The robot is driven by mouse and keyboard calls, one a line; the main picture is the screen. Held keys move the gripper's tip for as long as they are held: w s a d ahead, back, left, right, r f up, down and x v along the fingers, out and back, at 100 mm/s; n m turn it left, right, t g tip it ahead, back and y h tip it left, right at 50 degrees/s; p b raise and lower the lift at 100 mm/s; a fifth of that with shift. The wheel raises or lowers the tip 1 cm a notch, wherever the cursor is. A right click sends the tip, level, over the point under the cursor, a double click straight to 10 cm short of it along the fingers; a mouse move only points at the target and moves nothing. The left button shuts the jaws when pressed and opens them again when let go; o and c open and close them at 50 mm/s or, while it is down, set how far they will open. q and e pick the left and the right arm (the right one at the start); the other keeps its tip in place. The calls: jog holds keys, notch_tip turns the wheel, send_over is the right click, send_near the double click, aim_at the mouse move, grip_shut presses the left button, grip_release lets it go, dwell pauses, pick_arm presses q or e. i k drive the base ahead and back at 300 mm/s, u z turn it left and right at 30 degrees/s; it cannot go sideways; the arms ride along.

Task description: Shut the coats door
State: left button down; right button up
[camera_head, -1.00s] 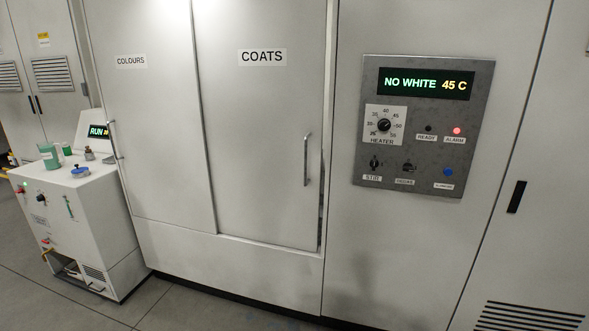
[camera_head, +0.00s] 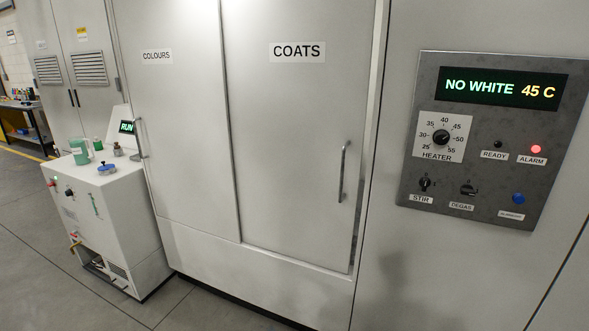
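The coats door (camera_head: 290,130) is a tall white panel with a "COATS" label (camera_head: 297,52) near its top. Its upright metal handle (camera_head: 343,171) is on the right side. A narrow dark gap (camera_head: 356,235) shows along the lower part of its right edge, so it appears nearly shut or slightly ajar; I cannot tell exactly how far. The colours door (camera_head: 180,130) is next to it on the left and looks flush. Neither of my grippers is in view.
A grey control panel (camera_head: 485,140) on the right reads "NO WHITE 45 C", with a red alarm light lit (camera_head: 535,149). A white cart (camera_head: 108,215) with a green beaker (camera_head: 79,151) stands at the left. Grey floor (camera_head: 40,275) is clear at front left.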

aim_at(297, 72)
jog(key=i, duration=0.75)
jog(key=z, duration=0.8)
jog(key=i, duration=0.45)
jog(key=z, duration=0.55)
